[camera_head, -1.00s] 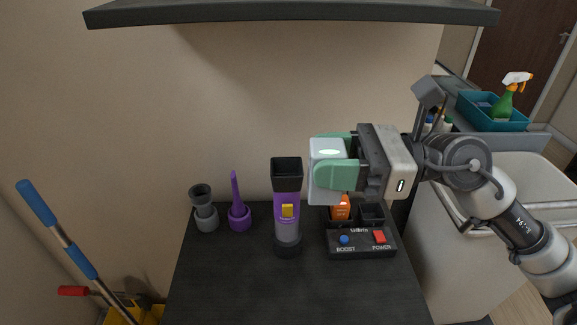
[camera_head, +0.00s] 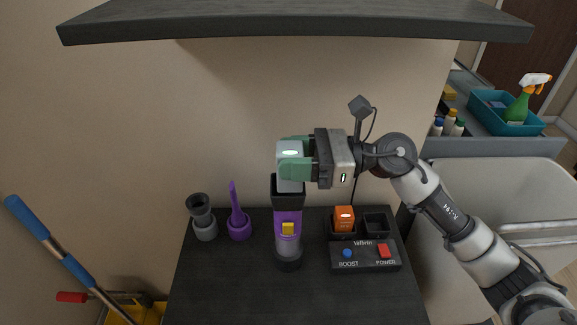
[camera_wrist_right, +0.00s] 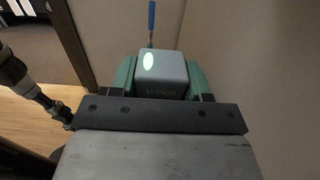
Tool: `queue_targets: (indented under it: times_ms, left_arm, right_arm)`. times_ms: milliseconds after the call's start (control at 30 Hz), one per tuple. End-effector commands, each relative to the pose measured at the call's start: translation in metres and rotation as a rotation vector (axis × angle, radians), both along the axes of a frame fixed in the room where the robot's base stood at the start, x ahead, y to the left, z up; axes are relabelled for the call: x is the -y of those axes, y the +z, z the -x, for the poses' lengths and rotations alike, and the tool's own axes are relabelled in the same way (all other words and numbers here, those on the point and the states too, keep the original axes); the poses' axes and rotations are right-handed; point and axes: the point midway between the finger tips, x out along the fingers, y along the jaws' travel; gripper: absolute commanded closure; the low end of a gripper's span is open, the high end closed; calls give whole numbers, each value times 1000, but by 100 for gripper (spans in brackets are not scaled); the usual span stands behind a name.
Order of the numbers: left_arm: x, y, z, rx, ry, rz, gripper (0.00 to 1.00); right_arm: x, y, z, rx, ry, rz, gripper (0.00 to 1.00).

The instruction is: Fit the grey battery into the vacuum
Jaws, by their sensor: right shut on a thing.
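The grey battery (camera_head: 290,166) has a lit green-white oval on its top. My right gripper (camera_head: 292,172) is shut on it; in the right wrist view the battery (camera_wrist_right: 163,76) sits between the two green fingers. The vacuum (camera_head: 288,222) stands upright on the dark counter, purple and grey with a yellow button and a black open socket (camera_head: 287,191) on top. The battery's lower end is at the socket's mouth and overlaps its rear part; I cannot tell how far in it is. My left gripper is not in view.
A charging dock (camera_head: 364,257) with blue and red buttons holds an orange battery (camera_head: 344,218) beside an empty bay (camera_head: 376,224). A grey nozzle (camera_head: 202,216) and a purple nozzle (camera_head: 238,218) stand left. A shelf (camera_head: 290,20) hangs above.

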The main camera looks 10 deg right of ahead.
Motion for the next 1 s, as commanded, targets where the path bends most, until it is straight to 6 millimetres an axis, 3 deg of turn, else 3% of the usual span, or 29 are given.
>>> queue_targets:
  times_ms: [167, 500, 900, 933, 1000]
  left_arm:
    - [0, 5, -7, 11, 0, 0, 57]
    - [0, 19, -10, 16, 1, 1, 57]
    - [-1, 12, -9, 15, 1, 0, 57]
    - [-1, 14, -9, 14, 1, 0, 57]
    - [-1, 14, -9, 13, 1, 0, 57]
  right_arm:
    - [-3, -7, -14, 0, 0, -2, 89]
    - [-3, -47, -14, -2, -1, -2, 89]
    - [-3, -53, -14, 2, -1, -1, 89]
    - [-3, -52, -14, 1, 0, 0, 49]
    - [-3, -51, -14, 1, 0, 0, 38]
